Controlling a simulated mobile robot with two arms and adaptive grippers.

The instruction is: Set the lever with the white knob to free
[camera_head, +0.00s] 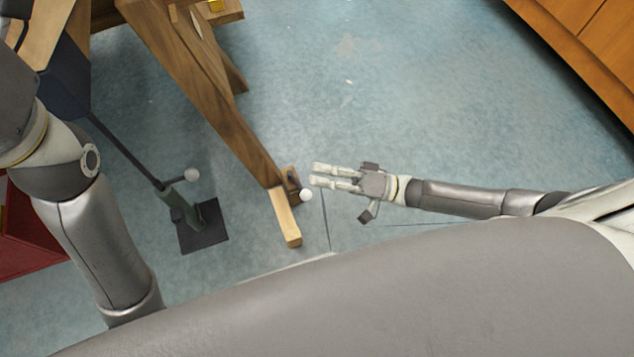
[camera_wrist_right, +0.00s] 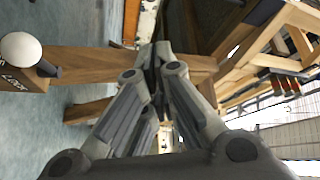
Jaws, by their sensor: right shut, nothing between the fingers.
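The lever's white knob (camera_head: 305,194) sits beside the foot of a wooden frame (camera_head: 288,215), low near the floor. In the right wrist view the white knob (camera_wrist_right: 20,48) is large at the left edge, with a dark rod behind it and a wooden block below bearing dark lettering that seems to read "LOCK". My right gripper (camera_head: 315,174) is just right of and above the knob in the head view, apart from it. Its fingers (camera_wrist_right: 155,60) are shut with nothing between them. My left arm shows at the left, but its gripper is out of view.
A dark stand (camera_head: 202,226) with a greyish ball-ended handle (camera_head: 191,174) stands left of the frame foot. A slanting wooden beam (camera_head: 205,80) rises to the upper left. A wooden cabinet (camera_head: 590,40) is at the upper right. The blue floor (camera_head: 420,100) between is clear.

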